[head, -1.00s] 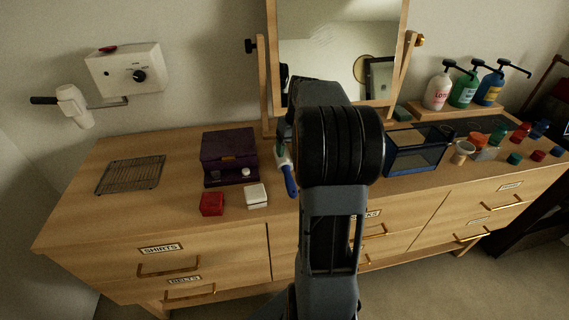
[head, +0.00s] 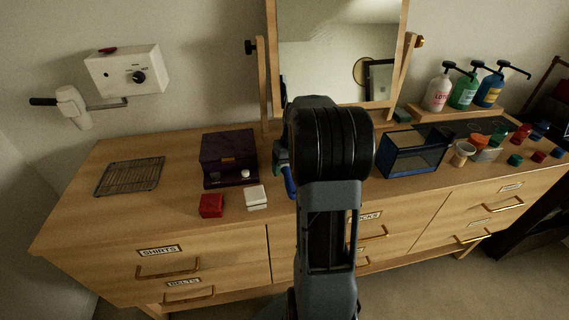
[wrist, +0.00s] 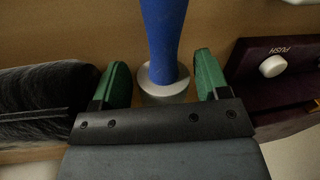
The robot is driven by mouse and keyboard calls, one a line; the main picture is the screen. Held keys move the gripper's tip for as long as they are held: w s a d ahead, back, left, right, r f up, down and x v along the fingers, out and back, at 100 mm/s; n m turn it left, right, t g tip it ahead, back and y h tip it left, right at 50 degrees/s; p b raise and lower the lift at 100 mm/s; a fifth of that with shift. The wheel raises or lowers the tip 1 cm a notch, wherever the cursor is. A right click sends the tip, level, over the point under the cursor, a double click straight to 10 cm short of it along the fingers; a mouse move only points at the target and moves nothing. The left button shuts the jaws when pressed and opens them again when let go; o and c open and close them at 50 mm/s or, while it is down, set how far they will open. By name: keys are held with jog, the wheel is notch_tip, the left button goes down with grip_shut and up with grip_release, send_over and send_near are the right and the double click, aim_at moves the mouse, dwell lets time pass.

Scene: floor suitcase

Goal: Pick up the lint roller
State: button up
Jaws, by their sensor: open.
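The lint roller shows as a blue handle (wrist: 165,30) with a pale grey collar (wrist: 165,88) in the wrist view. In the head view its blue handle (head: 290,182) lies on the dresser just right of the purple box, partly behind my arm. The rest of the roller is hidden under my gripper. My gripper (wrist: 162,68) is open, with one green finger on each side of the handle and collar. Gaps show between the fingers and the handle. Whether the fingers are low enough to straddle it is hard to tell.
The purple box (head: 228,158) stands close beside one finger, and a dark fuzzy cylinder (wrist: 45,95) lies close beside the other. A white block (head: 256,196) and a red block (head: 211,205) sit in front. A mirror (head: 335,75) stands behind; a blue glass box (head: 414,152) stands right.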

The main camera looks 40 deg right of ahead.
aim_at(285, 168)
jog(key=c, duration=0.7)
jog(key=shift+r, duration=0.1)
jog(key=shift+r, duration=0.55)
notch_tip(285, 168, up, 2)
jog(key=shift+a+r, duration=0.1)
jog(key=shift+r, duration=0.1)
jog(key=s+a+r, duration=0.1)
jog(key=a+r, duration=0.2)
jog(key=a, duration=0.1)
jog(key=s+a+r, duration=0.2)
jog(key=a+r, duration=0.1)
jog(key=a, duration=0.1)
jog(key=s+a+r, duration=0.1)
jog(key=a+r, duration=0.2)
jog(key=a, duration=0.2)
jog(key=shift+s+r, duration=0.2)
jog(key=shift+s, duration=0.05)
